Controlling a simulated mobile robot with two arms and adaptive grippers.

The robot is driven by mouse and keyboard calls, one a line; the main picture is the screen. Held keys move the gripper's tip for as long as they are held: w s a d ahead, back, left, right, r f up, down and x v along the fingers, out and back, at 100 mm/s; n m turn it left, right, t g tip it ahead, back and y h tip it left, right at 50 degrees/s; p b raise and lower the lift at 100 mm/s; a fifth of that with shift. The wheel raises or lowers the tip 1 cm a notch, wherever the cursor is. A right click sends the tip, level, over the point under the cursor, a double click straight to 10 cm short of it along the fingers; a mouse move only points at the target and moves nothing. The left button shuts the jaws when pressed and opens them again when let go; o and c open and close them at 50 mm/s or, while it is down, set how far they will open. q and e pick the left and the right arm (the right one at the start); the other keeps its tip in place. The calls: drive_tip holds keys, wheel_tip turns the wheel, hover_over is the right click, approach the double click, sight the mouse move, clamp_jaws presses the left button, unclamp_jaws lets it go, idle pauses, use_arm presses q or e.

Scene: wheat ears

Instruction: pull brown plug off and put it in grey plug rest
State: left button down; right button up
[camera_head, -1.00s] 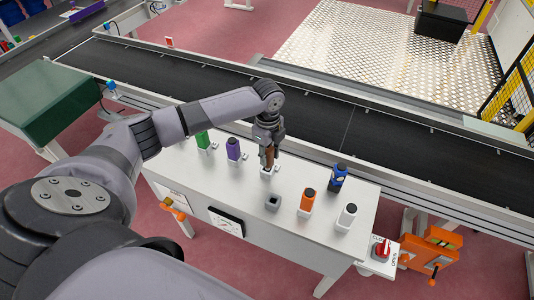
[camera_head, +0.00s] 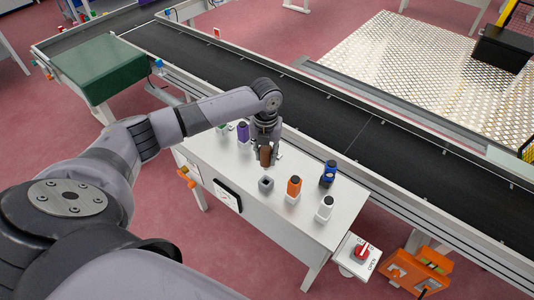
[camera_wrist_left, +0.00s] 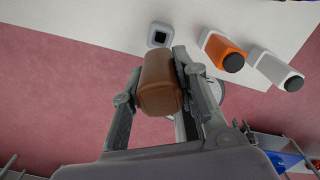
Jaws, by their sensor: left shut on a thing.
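My left gripper (camera_head: 265,152) is shut on the brown plug (camera_head: 265,156) and holds it over the white table, close to the grey plug rest. The brown plug also shows between the fingers in the left wrist view (camera_wrist_left: 159,84). The grey plug rest (camera_head: 266,184) is a small grey block with a dark square opening, standing empty on the table just in front of the plug. It also shows in the left wrist view (camera_wrist_left: 160,34), beyond the plug. My right gripper is not in view.
An orange plug (camera_head: 294,188), a white plug (camera_head: 325,208), a blue plug (camera_head: 328,174) and a purple plug (camera_head: 243,132) stand on the white table (camera_head: 235,182). A green one is partly hidden behind my arm. A black conveyor (camera_head: 340,126) runs behind the table.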

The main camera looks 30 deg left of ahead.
sight(266, 165)
use_arm(q)
drive_tip(key=shift+a, duration=0.1)
drive_tip(key=shift+d+r+p, duration=0.15)
drive_tip(key=shift+d+p, duration=0.05)
drive_tip(key=shift+p, duration=0.3)
drive_tip(key=shift+f+b, duration=0.6)
drive_tip(key=shift+f, duration=0.3)
drive_tip(key=shift+f+b, duration=1.05)
drive_tip(key=shift+f, duration=1.1)
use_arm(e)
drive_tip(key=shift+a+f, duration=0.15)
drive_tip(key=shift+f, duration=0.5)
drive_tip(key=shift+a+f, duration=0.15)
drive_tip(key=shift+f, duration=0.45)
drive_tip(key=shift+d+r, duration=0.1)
